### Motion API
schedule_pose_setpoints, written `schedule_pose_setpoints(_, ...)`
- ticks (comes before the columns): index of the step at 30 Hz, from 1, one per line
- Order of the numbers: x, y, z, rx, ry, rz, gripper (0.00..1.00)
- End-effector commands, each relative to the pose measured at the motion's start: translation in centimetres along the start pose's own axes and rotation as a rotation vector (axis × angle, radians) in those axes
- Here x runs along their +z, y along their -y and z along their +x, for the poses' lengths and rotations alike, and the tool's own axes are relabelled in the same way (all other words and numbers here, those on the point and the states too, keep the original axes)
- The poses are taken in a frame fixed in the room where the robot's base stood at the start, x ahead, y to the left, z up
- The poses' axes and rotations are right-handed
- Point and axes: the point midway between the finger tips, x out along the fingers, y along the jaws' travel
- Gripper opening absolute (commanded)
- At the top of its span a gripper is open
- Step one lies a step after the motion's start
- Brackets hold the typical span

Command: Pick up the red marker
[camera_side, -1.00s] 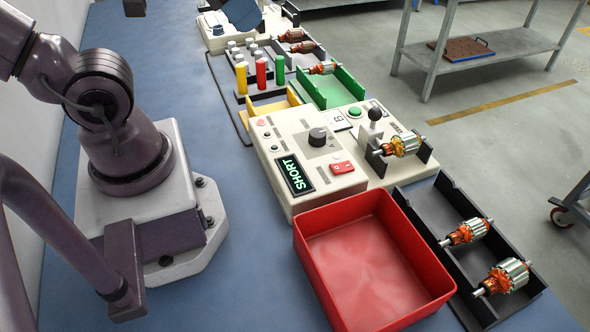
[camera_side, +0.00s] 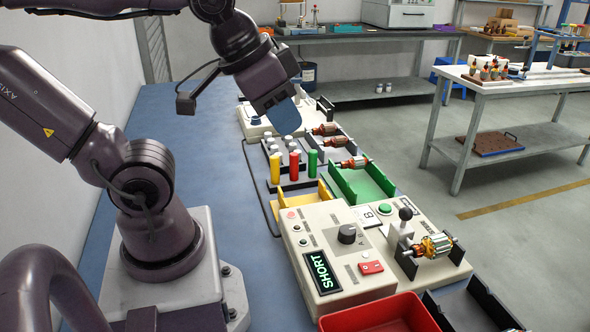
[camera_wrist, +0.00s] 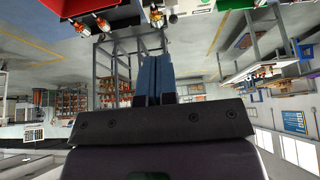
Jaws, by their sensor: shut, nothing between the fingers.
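The red marker (camera_side: 294,166) stands upright in a dark rack between a yellow marker (camera_side: 275,168) and a green marker (camera_side: 312,162) in the side view. My gripper (camera_side: 287,120) is above and behind the markers in that view, apart from the red one. Its blue fingers also show in the wrist view (camera_wrist: 155,78), closed together with nothing between them. The red marker cannot be made out in the wrist view.
White-capped items (camera_side: 273,145) stand close behind the markers. A green tray (camera_side: 362,186), a yellow tray (camera_side: 297,197) and a tester reading SHORT (camera_side: 345,255) are nearer. A red bin (camera_side: 380,315) is at the front. The blue mat (camera_side: 185,120) is clear on the left.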

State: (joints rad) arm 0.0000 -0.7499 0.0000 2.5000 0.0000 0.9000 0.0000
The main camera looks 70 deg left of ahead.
Motion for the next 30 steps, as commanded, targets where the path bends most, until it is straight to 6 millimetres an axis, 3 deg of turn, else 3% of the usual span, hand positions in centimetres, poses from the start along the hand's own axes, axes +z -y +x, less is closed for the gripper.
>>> schedule_pose_setpoints(8,0.0,0.0,0.0,0.000,0.000,0.000,0.00)
schedule_pose_setpoints(14,0.0,0.0,0.0,0.000,0.000,0.000,0.40)
schedule_pose_setpoints(23,0.0,0.2,0.0,-0.006,0.002,-0.011,0.40)
schedule_pose_setpoints(27,0.3,1.9,1.9,-0.038,0.095,-0.087,0.40)
schedule_pose_setpoints(30,-0.7,4.2,3.5,-0.064,0.179,-0.181,0.40)
